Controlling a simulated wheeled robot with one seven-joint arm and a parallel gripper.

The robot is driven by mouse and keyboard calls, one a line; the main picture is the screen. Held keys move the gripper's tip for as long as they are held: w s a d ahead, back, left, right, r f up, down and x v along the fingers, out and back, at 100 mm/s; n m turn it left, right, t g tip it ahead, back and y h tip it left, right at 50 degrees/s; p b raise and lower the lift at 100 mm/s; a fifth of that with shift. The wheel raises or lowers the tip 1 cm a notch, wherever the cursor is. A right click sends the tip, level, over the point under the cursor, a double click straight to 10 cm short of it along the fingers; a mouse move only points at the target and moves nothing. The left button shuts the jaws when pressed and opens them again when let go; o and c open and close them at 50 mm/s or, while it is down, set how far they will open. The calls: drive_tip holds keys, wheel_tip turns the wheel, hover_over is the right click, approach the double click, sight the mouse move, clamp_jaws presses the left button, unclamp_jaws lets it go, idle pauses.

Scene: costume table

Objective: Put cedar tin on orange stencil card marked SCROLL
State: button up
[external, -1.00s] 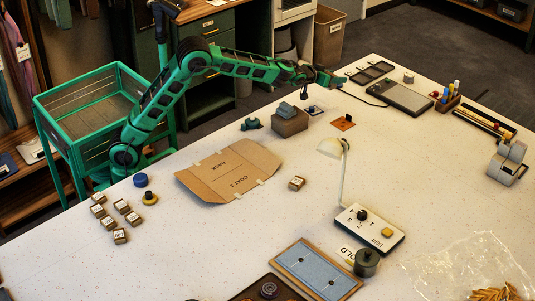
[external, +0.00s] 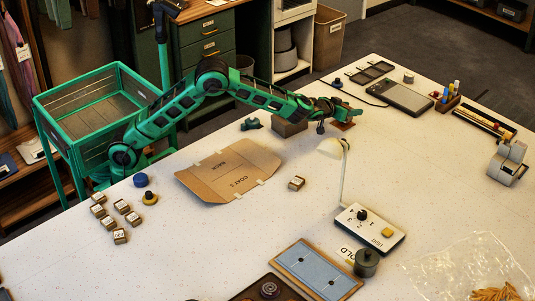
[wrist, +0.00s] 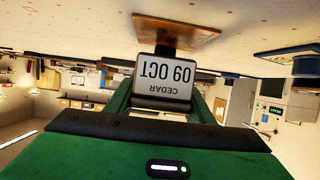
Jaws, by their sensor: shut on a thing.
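My gripper (external: 345,112) is shut on the cedar tin (wrist: 164,80), a small dark-edged block with a pale label reading CEDAR 09 OCT. The label appears upside down in the wrist view. In the external view I cannot make out the tin clearly at the gripper's end. The orange card (external: 343,126) lies flat on the table just below and beside my gripper, partly covered by it.
A brown box (external: 290,128) stands under my forearm. A grey tablet (external: 401,98) and a pen holder (external: 447,101) are to the right.

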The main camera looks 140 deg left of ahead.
drive_tip(key=shift+f, duration=0.95)
drive_tip(key=o, duration=1.1)
drive_tip(key=shift+f, duration=0.15)
drive_tip(key=shift+d+r, duration=0.3)
drive_tip(key=v, duration=1.1)
drive_tip(key=shift+d, duration=0.2)
